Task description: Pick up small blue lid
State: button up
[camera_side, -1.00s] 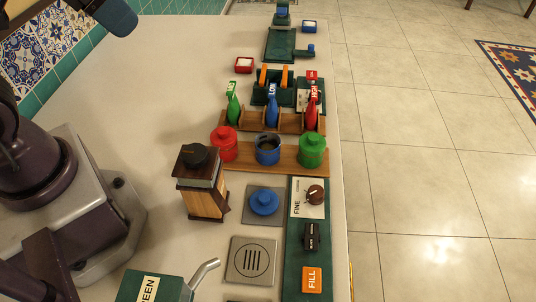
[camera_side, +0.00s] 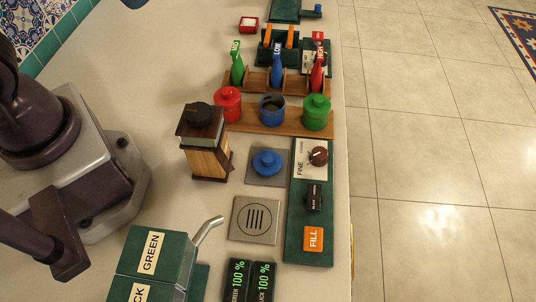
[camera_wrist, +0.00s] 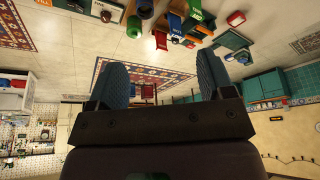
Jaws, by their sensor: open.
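The small blue lid (camera_side: 267,161) is round with a knob on top. It lies on a grey square plate (camera_side: 284,176) in the side view. The blue jar (camera_side: 272,110) stands uncovered on a wooden rack, between a red and a green lidded jar. My gripper (camera_wrist: 162,78) shows in the wrist view with its two blue fingers wide apart and nothing between them. It is away from the lid; only a dark scrap at the top edge of the side view may belong to it. I cannot make out the lid in the wrist view.
A wooden grinder (camera_side: 205,150) stands left of the lid. A green control panel (camera_side: 293,232) with a knob and switches lies to its right. A round-slotted grey plate (camera_side: 254,220) is in front, near a green box with a spout (camera_side: 155,256).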

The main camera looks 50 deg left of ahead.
jog(key=w+d+f+m+g, duration=0.4)
jog(key=w+d+f+m, duration=0.1)
jog(key=d+f, duration=0.25)
jog(key=m, duration=1.2)
send_over(268, 158)
notch_tip(268, 158, down, 20)
jog(key=shift+d+r, duration=0.15)
jog(key=shift+r, duration=0.1)
jog(key=shift+a+f, duration=0.2)
jog(key=shift+f, duration=2.5)
jog(key=shift+c, duration=0.4)
jog(key=c, duration=0.6)
